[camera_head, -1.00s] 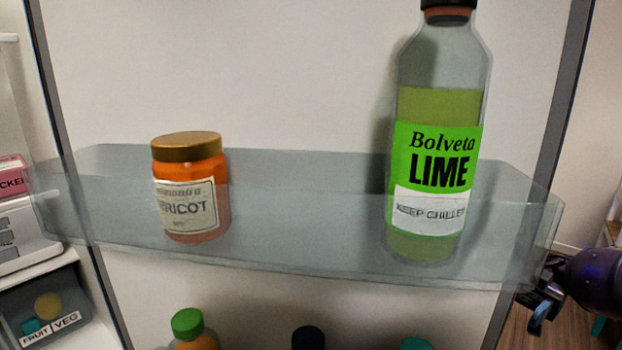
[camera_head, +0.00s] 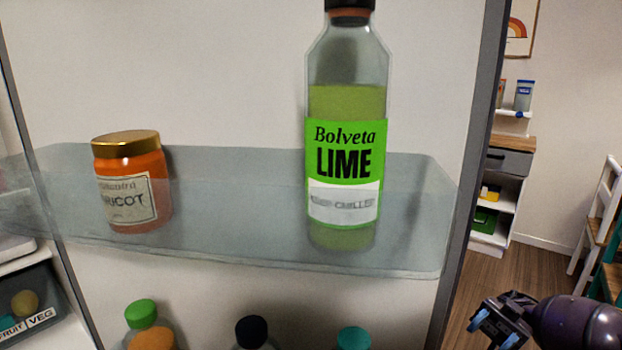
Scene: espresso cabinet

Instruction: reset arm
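My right gripper (camera_head: 490,328) is at the lower right, beyond the right edge of the fridge door. Its blue-tipped fingers stand apart with nothing between them. My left gripper is not in view. An apricot jar (camera_head: 130,185) with a gold lid stands at the left of the clear door shelf (camera_head: 240,245). A green lime bottle (camera_head: 345,150) stands upright at the right of the same shelf. My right gripper touches neither of them.
Below are a green-capped bottle (camera_head: 142,315), a dark cap (camera_head: 251,332) and a teal cap (camera_head: 353,338). A fruit and veg bin (camera_head: 30,308) is at lower left. Right of the door are a shelving unit (camera_head: 505,185), a white chair (camera_head: 598,215) and open wooden floor (camera_head: 530,265).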

